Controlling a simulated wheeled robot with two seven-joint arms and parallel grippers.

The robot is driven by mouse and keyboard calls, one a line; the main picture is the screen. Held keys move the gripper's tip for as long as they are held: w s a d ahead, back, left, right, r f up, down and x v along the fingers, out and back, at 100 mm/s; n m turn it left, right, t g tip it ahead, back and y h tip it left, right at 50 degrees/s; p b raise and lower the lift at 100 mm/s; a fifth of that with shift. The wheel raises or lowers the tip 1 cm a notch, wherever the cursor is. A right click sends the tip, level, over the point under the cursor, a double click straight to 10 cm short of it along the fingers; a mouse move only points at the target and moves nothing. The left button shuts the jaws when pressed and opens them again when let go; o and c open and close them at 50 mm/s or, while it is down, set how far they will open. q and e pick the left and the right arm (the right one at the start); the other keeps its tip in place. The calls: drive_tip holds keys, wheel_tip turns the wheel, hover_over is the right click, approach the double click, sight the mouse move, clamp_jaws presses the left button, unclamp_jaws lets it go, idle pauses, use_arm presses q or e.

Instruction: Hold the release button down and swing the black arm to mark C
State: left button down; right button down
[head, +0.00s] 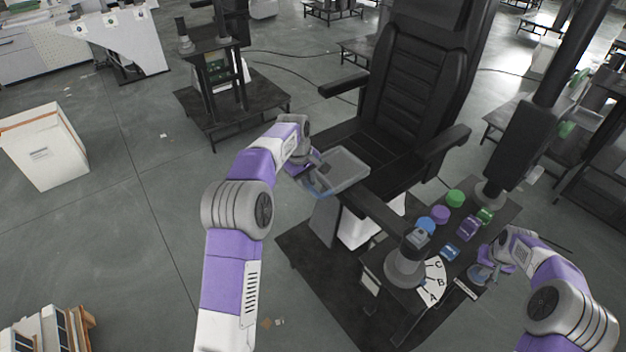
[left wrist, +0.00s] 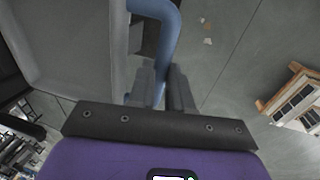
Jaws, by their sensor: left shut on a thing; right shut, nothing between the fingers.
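The black arm (head: 368,208) runs from a grey round pivot post (head: 403,270) on the dark table up to a grey tray (head: 345,168) at its far end. A white dial (head: 438,274) with A, B and C lies beside the pivot; a small blue pointer seems to sit near A and B, too small to tell exactly. My left gripper (head: 318,186) is shut on the tray's blue handle, which shows between the fingers in the left wrist view (left wrist: 170,35). My right gripper (head: 482,272) is shut and empty, low at a round bluish-grey button; contact or pressing cannot be told.
Blue, purple and green knobs (head: 455,198) stand on the table behind the dial. A black chair (head: 420,85) stands behind the black arm. A thick black column (head: 520,145) rises at the right. Open floor lies to the left, with a white box (head: 45,148).

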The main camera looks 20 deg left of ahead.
use_arm(q)
drive_tip(key=s+d+n+y, duration=0.15)
drive_tip(key=s+n, duration=0.45)
drive_tip(key=s, duration=1.2)
use_arm(e)
drive_tip(key=shift+s, duration=0.1)
use_arm(q)
drive_tip(key=s+d+n, duration=0.6)
drive_tip(key=s+d, duration=0.4)
drive_tip(key=s, duration=0.4)
drive_tip(key=shift+s, duration=0.35)
use_arm(e)
drive_tip(key=shift+a+f, duration=0.1)
use_arm(q)
drive_tip(key=shift+s+y, duration=0.1)
drive_tip(key=shift+y, duration=0.15)
